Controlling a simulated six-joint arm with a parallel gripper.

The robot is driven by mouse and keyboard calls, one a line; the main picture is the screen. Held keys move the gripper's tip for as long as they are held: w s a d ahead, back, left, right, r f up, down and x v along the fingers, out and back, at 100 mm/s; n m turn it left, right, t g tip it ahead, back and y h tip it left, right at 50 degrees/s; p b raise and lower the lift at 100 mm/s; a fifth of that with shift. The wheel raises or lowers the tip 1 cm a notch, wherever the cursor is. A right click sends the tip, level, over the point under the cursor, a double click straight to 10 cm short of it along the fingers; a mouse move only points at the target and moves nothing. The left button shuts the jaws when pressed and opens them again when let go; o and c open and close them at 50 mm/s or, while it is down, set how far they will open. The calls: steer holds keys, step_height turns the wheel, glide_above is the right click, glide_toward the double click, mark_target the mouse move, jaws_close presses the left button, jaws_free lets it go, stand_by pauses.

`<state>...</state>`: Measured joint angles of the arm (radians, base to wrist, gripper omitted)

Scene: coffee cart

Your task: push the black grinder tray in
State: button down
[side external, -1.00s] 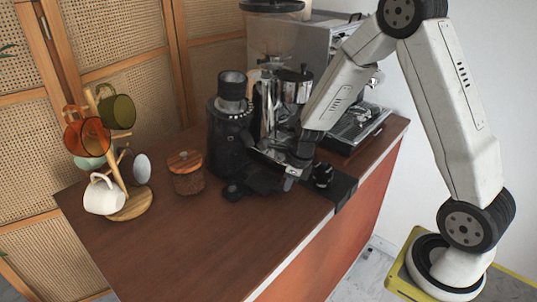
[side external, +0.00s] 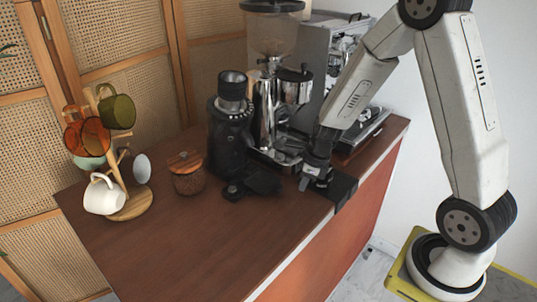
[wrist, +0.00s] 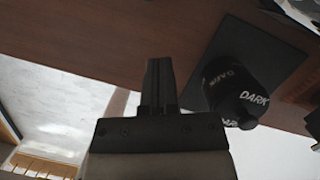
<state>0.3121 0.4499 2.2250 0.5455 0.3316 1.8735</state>
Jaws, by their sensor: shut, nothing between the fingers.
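The black grinder (side external: 229,135) stands on the brown counter in the side view. A low, dark, flat piece at its foot, seemingly the black grinder tray (side external: 264,183), lies toward the counter's front; its details and how far it sticks out are hard to tell. My gripper (side external: 305,186) is right of it, above the front edge and apart from it. In the wrist view my gripper's fingers (wrist: 160,64) are shut together and empty. The tray is not clearly seen there.
A black cylinder marked DARK (wrist: 236,85) stands on a black mat (wrist: 262,47) right of my fingers. A chrome grinder (side external: 268,115) and an espresso machine (side external: 345,60) stand behind. A wooden-lidded jar (side external: 187,178) and a mug tree (side external: 130,204) are left. The left front counter is clear.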

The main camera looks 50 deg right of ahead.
steer(key=a+v, duration=0.1)
steer(key=v, duration=0.7)
steer(key=shift+d+r, duration=0.4)
steer(key=shift+d, duration=0.15)
steer(key=shift+s, duration=0.1)
steer(key=shift+s, duration=0.25)
steer(key=shift+f, duration=0.15)
